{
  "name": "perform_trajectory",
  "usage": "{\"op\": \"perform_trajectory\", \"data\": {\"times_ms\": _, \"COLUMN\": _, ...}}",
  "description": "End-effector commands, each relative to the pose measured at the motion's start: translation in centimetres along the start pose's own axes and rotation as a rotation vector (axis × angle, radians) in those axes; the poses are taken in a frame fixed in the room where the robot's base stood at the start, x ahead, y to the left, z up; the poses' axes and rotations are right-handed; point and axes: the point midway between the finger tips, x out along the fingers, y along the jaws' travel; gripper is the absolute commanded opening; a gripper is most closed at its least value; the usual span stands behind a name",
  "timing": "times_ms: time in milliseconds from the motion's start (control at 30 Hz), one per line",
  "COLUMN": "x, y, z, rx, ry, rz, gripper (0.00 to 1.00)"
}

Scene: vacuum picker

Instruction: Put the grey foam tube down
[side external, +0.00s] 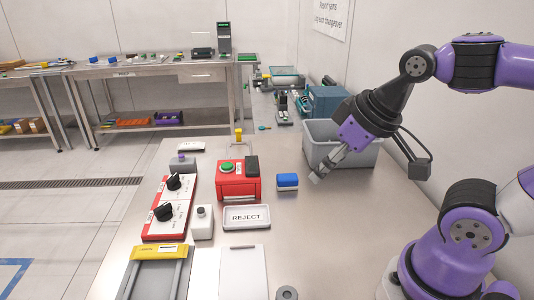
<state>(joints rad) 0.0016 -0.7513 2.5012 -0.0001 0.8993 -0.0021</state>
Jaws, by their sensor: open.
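A grey ring-shaped piece, which looks like the grey foam tube (279,294), stands on the table at the bottom edge of the side external view. Its dark hole faces up and its lower part is cut off by the frame. My gripper (319,175) is open, pointing down and left in front of the grey bin, well away from the tube. I see nothing held between its fingers, though they are small in this view.
The grey bin (369,157) stands behind my gripper. A blue-topped block (288,182), a red button box (238,187) and a REJECT tray (247,217) are to its left. A white sheet (243,275) lies left of the tube. The table's middle right is clear.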

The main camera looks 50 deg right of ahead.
Motion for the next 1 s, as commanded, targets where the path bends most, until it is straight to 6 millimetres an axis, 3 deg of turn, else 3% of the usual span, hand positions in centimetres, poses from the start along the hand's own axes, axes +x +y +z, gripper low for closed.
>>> {"op": "perform_trajectory", "data": {"times_ms": 133, "x": 0.4, "y": 0.0, "z": 0.1, "rx": 0.022, "ry": -0.024, "rz": -0.003, "gripper": 0.55}}
{"op": "perform_trajectory", "data": {"times_ms": 267, "x": 2.5, "y": 0.1, "z": 1.0, "rx": 0.144, "ry": -0.148, "rz": -0.027, "gripper": 0.55}}
{"op": "perform_trajectory", "data": {"times_ms": 400, "x": 6.0, "y": 0.2, "z": 3.1, "rx": 0.417, "ry": -0.384, "rz": -0.092, "gripper": 0.55}}
{"op": "perform_trajectory", "data": {"times_ms": 600, "x": 9.8, "y": -0.5, "z": 6.6, "rx": 0.9, "ry": -0.742, "rz": -0.236, "gripper": 0.55}}
{"op": "perform_trajectory", "data": {"times_ms": 800, "x": 11.2, "y": -1.8, "z": 8.6, "rx": 1.352, "ry": -1.066, "rz": -0.423, "gripper": 0.55}}
{"op": "perform_trajectory", "data": {"times_ms": 1000, "x": 11.3, "y": -2.5, "z": 8.9, "rx": 1.592, "ry": -1.249, "rz": -0.558, "gripper": 0.55}}
